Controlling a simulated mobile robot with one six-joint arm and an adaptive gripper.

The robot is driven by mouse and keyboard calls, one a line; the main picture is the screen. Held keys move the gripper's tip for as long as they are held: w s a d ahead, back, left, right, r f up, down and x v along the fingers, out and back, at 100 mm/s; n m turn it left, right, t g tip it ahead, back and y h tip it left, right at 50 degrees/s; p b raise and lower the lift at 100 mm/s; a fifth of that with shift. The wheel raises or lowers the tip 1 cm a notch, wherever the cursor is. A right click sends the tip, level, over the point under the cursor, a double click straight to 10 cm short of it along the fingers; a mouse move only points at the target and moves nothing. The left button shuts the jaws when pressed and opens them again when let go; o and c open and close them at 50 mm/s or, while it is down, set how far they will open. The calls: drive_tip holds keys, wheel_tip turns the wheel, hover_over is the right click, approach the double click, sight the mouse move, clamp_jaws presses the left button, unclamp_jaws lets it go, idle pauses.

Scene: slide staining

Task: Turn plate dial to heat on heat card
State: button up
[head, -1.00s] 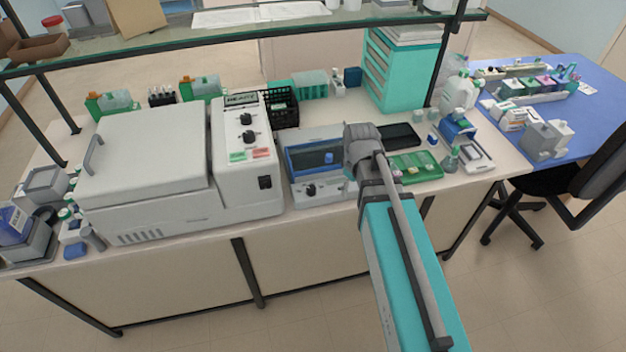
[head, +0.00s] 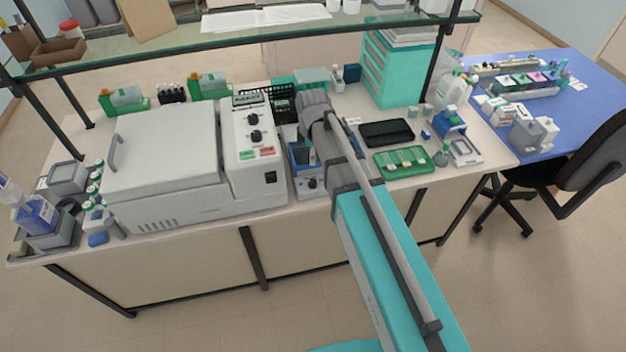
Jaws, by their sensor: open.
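A large white lidded machine (head: 163,165) stands on the bench, left of centre. Its sloped control panel (head: 240,135) carries two black dials, an upper one (head: 252,118) and a lower one (head: 255,135). A green card (head: 244,156) and a red card (head: 266,152) sit below them; their print is too small to read. A small blue-and-grey device (head: 302,155) with a dark front knob (head: 312,183) stands to the right, partly covered by my arm. I cannot tell which dial is the plate dial.
A dark tablet (head: 386,133) and a green slide tray (head: 401,162) lie right of my arm. A black basket (head: 283,104) stands behind the panel. A glass shelf (head: 250,42) spans above the bench. A teal drawer unit (head: 395,75) stands at the back.

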sight(313, 181)
drive_tip(key=shift+f, duration=0.15)
drive_tip(key=f+b, duration=1.3)
drive_tip(key=shift+w+f+b, duration=0.25)
drive_tip(key=shift+w+b, duration=0.1)
drive_tip(key=shift+b, duration=0.05)
idle(0.5)
idle(0.3)
drive_tip(key=c, duration=1)
drive_tip(key=shift+d, duration=0.2)
clamp_jaws()
drive_tip(key=shift+a, duration=0.15)
